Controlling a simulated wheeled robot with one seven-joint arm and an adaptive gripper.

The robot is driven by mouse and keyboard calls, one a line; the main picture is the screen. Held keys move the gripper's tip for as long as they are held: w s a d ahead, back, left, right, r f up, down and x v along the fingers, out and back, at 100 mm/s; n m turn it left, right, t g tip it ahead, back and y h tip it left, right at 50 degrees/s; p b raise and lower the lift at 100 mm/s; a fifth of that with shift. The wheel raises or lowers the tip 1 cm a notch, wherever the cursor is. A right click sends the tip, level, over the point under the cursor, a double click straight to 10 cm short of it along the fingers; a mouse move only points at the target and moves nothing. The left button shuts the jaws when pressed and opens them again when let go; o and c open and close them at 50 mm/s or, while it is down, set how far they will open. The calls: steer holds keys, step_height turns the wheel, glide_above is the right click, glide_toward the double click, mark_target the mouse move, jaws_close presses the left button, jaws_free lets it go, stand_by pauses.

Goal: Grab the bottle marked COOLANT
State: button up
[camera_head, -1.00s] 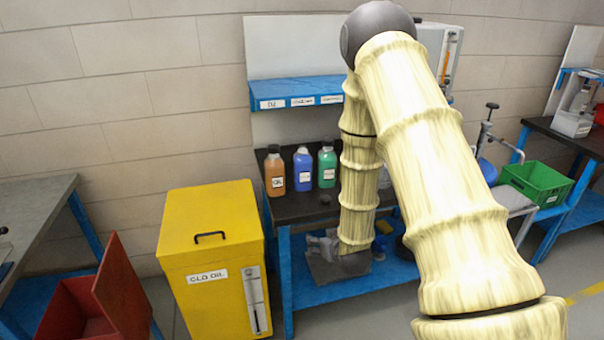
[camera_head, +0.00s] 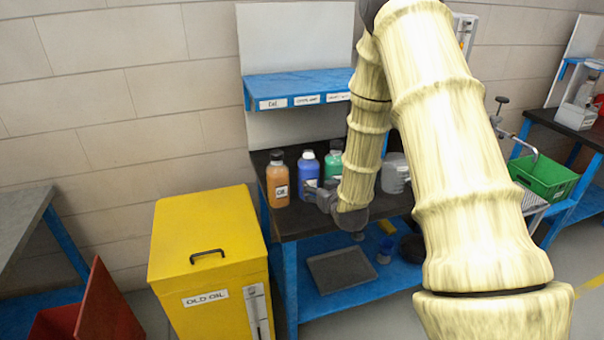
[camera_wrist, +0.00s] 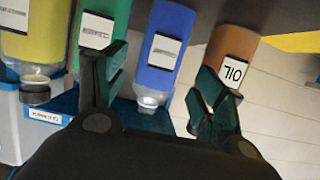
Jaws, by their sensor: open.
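An orange bottle (camera_head: 278,182) marked OIL, a blue bottle (camera_head: 307,167) and a green bottle (camera_head: 333,158) stand upright in a row on the dark bench. The labels on the blue and green ones are too small or covered to read. My gripper (camera_head: 322,192) is in front of the blue and green bottles and partly hides them. In the wrist view, which is upside down, my gripper (camera_wrist: 163,78) is open, with the blue bottle (camera_wrist: 172,65) showing between its fingers. The orange bottle (camera_wrist: 234,66) is beyond the right finger. Contact cannot be told.
A blue shelf (camera_head: 300,84) with small labels hangs above the bottles. A yellow OLD OIL bin (camera_head: 210,250) stands left of the bench. A clear container (camera_head: 395,172) is on the bench to the right. A grey tray (camera_head: 342,270) lies on the lower shelf.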

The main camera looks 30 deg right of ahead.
mark_target(312, 180)
steer(key=shift+p+x, duration=0.3)
steer(key=shift+x, duration=0.65)
steer(key=x, duration=0.3)
steer(key=shift+w+p, duration=0.3)
steer(key=shift+p, duration=0.05)
steer(key=shift+w+d+p, duration=0.15)
steer(key=shift+w+p, duration=0.35)
steer(key=shift+f+p+x, duration=0.1)
steer(key=shift+p+x, duration=0.25)
steer(key=shift+x, duration=0.65)
steer(key=shift+f+p+x, duration=0.15)
steer(key=shift+p+x, duration=0.2)
steer(key=shift+x, duration=0.6)
steer(key=c, duration=1.2)
steer(key=shift+o, duration=0.2)
steer(key=shift+r, duration=0.25)
steer(key=shift+r+b, duration=0.9)
steer(key=shift+r, duration=0.6)
steer(key=s+a+r+b, duration=0.1)
steer(key=s+a+b, duration=0.3)
steer(key=s, duration=1)
steer(key=shift+a+r, duration=0.25)
steer(key=shift+a, duration=1.15)
